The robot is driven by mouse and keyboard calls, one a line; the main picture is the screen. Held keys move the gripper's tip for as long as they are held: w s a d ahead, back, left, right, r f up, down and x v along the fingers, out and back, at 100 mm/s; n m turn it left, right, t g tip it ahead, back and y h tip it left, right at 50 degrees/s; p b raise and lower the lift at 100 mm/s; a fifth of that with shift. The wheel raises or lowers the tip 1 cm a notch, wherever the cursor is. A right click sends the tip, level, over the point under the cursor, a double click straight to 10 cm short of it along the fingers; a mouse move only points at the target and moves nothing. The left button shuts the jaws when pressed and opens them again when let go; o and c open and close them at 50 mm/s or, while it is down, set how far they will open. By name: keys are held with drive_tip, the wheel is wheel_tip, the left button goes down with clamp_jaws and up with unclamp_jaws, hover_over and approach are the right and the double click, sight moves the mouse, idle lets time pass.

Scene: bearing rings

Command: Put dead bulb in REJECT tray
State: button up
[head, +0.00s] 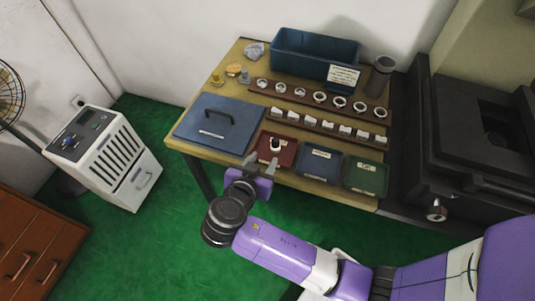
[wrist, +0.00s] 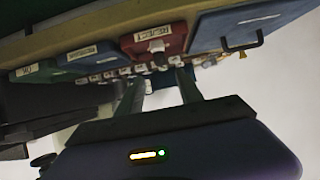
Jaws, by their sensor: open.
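The red tray (head: 286,158) lies at the front of the table, and its label reads REJECT in the wrist view (wrist: 172,44). A small whitish, ring-like piece (head: 276,144) with a dark middle stands in it; it shows as a pale lump in the wrist view (wrist: 158,59). I cannot make out any bulb for certain. My gripper (head: 261,165) is open with nothing between its fingers, just in front of the red tray and the table's front edge. In the wrist view the fingers (wrist: 162,88) point toward the tray.
A blue tray (head: 319,164) and a green tray (head: 366,177) lie right of the red one. A blue lidded panel with a handle (head: 205,137) lies left. Racks of rings (head: 320,98), a blue bin (head: 305,55) and a grey cylinder (head: 380,75) stand behind.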

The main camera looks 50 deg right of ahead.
drive_tip(key=s+a+f+n+t+y, duration=0.2)
drive_tip(key=s+a+f+n+y, duration=0.2)
drive_tip(key=s+n, duration=0.15)
drive_tip(key=s+a+f+n+t+y, duration=0.3)
drive_tip(key=s+a+n+y, duration=0.15)
drive_tip(key=s, duration=0.25)
drive_tip(key=s+a+r+n+t+y, duration=0.1)
drive_tip(key=s+r+n+t, duration=0.1)
drive_tip(key=s+r, duration=0.3)
drive_tip(key=s+a+r+n+t+y, duration=0.1)
drive_tip(key=s+r, duration=0.4)
drive_tip(key=r, duration=0.9)
drive_tip(key=n+t+y, duration=0.1)
drive_tip(key=t, duration=0.1)
drive_tip(key=shift+s+r+t, duration=0.2)
drive_tip(key=shift+t, duration=0.2)
